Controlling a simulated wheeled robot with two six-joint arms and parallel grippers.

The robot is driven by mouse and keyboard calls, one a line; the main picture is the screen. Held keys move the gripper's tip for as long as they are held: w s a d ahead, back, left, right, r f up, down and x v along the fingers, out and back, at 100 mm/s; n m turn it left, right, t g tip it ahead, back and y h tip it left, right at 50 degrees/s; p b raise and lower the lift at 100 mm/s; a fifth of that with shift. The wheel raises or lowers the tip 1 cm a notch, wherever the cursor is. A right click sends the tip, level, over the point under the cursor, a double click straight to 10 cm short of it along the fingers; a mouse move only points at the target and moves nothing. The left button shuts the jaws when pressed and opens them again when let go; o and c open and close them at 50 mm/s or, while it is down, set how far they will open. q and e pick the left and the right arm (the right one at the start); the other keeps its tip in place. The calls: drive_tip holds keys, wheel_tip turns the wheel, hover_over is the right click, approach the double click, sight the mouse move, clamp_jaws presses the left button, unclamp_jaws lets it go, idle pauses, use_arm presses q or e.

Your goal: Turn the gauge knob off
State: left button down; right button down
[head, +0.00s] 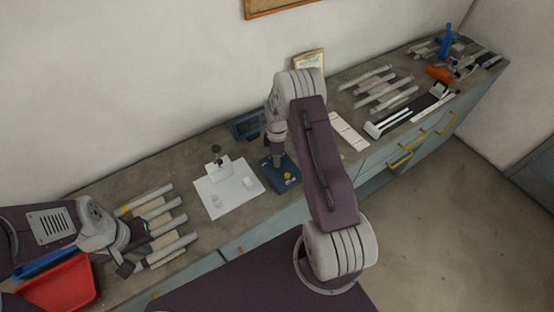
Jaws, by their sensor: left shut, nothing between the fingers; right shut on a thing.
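The gauge is a dark blue block (268,177) on the worktop at the middle of the head view, with a small yellow round part (287,176) on top. My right gripper (278,162) points down at the gauge, just behind and left of the yellow part. It is shut on what appears to be the gauge knob, which the fingers mostly hide; its turn angle cannot be read. My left gripper (127,267) is shut and empty at the lower left, near several grey tubes (172,249).
A white plate (238,190) with a small dark-topped fixture lies left of the gauge. A dark blue box (245,126) stands behind it. A red tray (62,288) is at the lower left. More tubes (390,98) and tools lie right. The worktop's front edge is close to the gauge.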

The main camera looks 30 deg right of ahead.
drive_tip(key=shift+w+n+b, duration=0.1)
drive_tip(key=shift+n+b, duration=0.2)
drive_tip(key=shift+n, duration=0.7)
drive_tip(key=shift+r, duration=0.1)
drive_tip(key=c, duration=1.1)
unclamp_jaws()
drive_tip(key=shift+o, duration=0.2)
wheel_tip(320, 180, up, 8)
drive_tip(key=b, duration=0.2)
drive_tip(key=shift+r+b, duration=0.1)
drive_tip(key=shift+b, duration=0.3)
drive_tip(key=shift+r, duration=0.4)
